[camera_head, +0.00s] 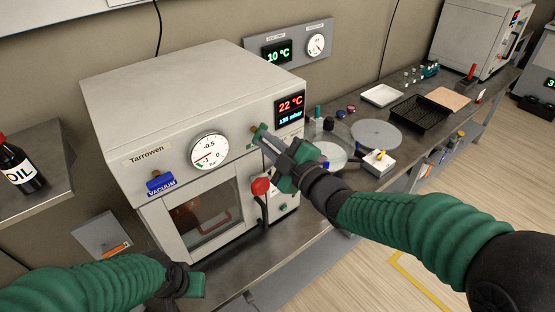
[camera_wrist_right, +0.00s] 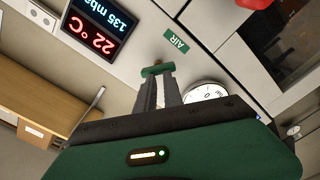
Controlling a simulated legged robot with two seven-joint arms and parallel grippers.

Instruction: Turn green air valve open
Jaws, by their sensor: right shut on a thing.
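The green air valve (camera_head: 258,131) is a small green handle on the front of the white Tarrowen oven, right of the round gauge. My right gripper (camera_head: 266,141) reaches it from the right and is shut on it. In the right wrist view, the valve handle (camera_wrist_right: 157,70) sits at the tips of the close-together fingers (camera_wrist_right: 156,90), near a green AIR label (camera_wrist_right: 176,41). The fingers hide part of the handle. My left gripper (camera_head: 192,284) is low at the left, in front of the oven and away from the valve; its fingers do not show clearly.
The oven (camera_head: 170,90) has a blue VACUUM valve (camera_head: 160,183), a gauge (camera_head: 209,151), a red knob (camera_head: 260,186) by the door and a display (camera_head: 290,110) reading 22 °C and 135 mbar. An oil bottle (camera_head: 20,168) stands at left. Trays and discs lie on the bench at right.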

